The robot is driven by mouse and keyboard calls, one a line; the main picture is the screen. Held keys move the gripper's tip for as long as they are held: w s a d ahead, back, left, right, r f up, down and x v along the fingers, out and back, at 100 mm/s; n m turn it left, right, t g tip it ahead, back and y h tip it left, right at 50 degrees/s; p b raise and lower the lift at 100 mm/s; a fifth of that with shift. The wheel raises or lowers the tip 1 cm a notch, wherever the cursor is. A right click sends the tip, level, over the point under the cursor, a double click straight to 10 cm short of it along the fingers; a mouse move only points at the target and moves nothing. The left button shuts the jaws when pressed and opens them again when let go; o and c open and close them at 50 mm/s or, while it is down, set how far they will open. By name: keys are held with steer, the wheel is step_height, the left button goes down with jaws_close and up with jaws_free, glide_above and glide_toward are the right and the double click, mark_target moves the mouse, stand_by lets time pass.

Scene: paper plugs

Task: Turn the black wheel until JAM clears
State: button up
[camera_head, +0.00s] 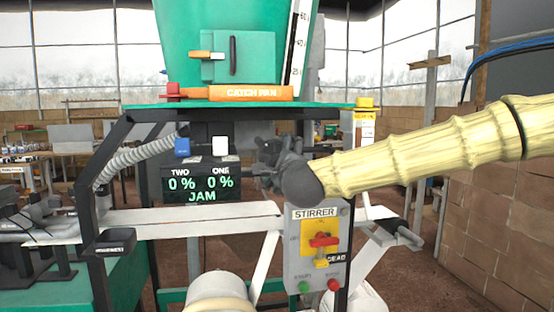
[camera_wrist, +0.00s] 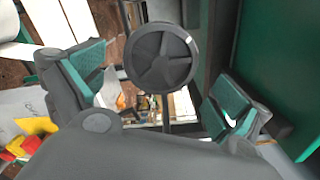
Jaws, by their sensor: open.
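The black wheel (camera_wrist: 160,58) is a round dark disc with spokes, at the top middle of the wrist view. My gripper (camera_wrist: 158,82) is open, with one green-padded finger left of the wheel and the other to its right and lower. I see no finger touching the wheel. In the head view my gripper (camera_head: 268,152) is beside the right edge of the display, and the wheel cannot be made out there. The display (camera_head: 201,184) reads TWO 0 %, ONE 0 % and JAM in green.
Below my wrist is the grey STIRRER box (camera_head: 315,250) with a red switch and green and red buttons. An orange CATCH PAN bar (camera_head: 250,93) lies on the green top above. A blue button (camera_head: 182,147) and a white button (camera_head: 220,146) stand over the display.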

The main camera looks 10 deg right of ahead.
mark_target(276, 157)
steer(key=shift+w, duration=0.1)
steer(key=shift+w+a, duration=0.1)
steer(key=shift+w, duration=1.8)
steer(key=c, duration=0.9)
